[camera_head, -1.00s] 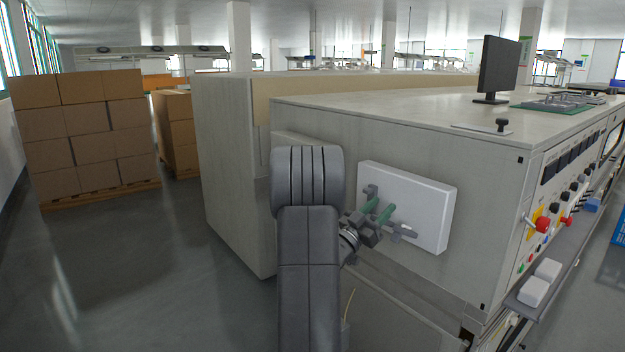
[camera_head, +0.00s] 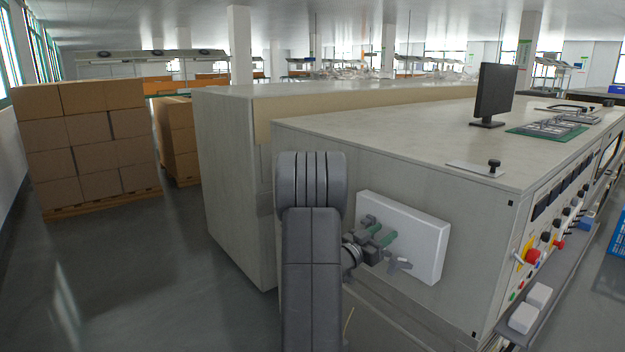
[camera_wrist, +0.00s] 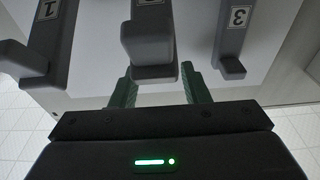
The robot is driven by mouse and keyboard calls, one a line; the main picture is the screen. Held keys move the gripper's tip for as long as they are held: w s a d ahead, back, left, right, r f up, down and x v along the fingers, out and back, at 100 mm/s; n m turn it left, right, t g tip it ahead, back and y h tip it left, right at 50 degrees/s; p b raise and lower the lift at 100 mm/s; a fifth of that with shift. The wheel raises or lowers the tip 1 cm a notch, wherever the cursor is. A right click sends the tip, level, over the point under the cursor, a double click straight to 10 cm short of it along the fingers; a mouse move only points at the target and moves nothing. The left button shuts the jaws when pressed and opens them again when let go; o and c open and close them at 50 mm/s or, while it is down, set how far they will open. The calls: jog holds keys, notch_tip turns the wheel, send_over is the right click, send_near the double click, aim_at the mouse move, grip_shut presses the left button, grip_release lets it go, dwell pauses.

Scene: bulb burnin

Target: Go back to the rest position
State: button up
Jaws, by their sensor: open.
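A white box-shaped panel (camera_head: 424,240) is fixed to the side of the grey machine and carries grey levers. In the wrist view, lever 1 (camera_wrist: 50,40) is at the left, lever 3 (camera_wrist: 231,42) at the right, and a middle lever (camera_wrist: 149,45) between them, its label cut off by the top edge. My gripper (camera_head: 384,238) is in front of the panel. Its green fingers also show in the wrist view (camera_wrist: 158,86), apart, one on each side of the middle lever's end. I see no grip on the lever; whether a finger touches it, I cannot tell.
The grey machine (camera_head: 390,135) fills the right, with a monitor (camera_head: 494,92) on top and a row of knobs and buttons along its front. Stacked cartons (camera_head: 85,140) stand on a pallet at the left. The floor (camera_head: 170,270) between them is clear.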

jog(key=shift+w+d+r+g+y+p, duration=0.25)
jog(key=shift+r+p, duration=0.2)
jog(key=shift+p, duration=0.75)
jog(key=shift+d+y+p, duration=0.15)
jog(key=shift+y+p, duration=0.2)
jog(key=shift+p, duration=0.15)
jog(key=shift+w+f+g, duration=0.1)
jog(key=shift+f+g, duration=0.05)
jog(key=shift+g, duration=0.1)
jog(key=shift+p, duration=0.3)
